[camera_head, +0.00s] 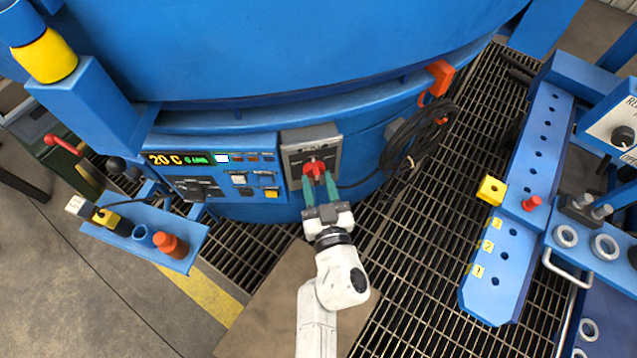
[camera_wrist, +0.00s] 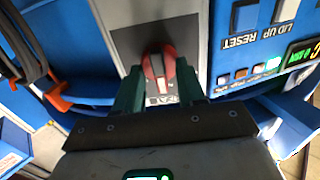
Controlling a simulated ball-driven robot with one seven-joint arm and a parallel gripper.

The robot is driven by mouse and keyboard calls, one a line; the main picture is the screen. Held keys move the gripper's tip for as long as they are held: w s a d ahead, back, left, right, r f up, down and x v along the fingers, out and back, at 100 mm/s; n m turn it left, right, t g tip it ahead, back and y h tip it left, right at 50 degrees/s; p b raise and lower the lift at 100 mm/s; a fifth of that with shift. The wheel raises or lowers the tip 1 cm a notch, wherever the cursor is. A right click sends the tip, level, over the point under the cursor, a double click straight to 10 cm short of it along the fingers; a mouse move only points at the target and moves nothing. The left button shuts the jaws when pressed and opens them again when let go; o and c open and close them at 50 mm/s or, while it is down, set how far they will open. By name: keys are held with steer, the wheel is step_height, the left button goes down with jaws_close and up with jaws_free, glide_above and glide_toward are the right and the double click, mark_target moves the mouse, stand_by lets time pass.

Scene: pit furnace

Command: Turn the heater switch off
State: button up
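The heater switch (camera_head: 314,169) is a red rotary knob on a grey plate (camera_head: 310,142) on the blue furnace wall. It also shows in the wrist view (camera_wrist: 159,68), where its handle looks slightly tilted. My gripper (camera_head: 320,186) is at the knob with its two green fingers apart, one on each side. In the wrist view my gripper (camera_wrist: 160,90) has the knob between its fingertips, with the fingers close to its sides. I cannot tell whether they touch it. The lettering below the knob is partly hidden by my gripper.
Left of the switch is a control panel (camera_head: 215,175) with a lit display (camera_head: 188,159) reading 20 C and several buttons. A coiled black cable (camera_head: 415,140) hangs to the right. A blue shelf (camera_head: 150,232) juts out at left. A blue rack (camera_head: 510,225) stands right on the grating.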

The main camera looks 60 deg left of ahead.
jaws_close()
steer(key=shift+n, duration=0.3)
steer(key=n, duration=0.3)
steer(key=shift+w, duration=0.1)
steer(key=n+b, duration=0.1)
steer(key=n, duration=0.5)
stand_by(0.5)
steer(key=shift+n, duration=0.3)
jaws_free()
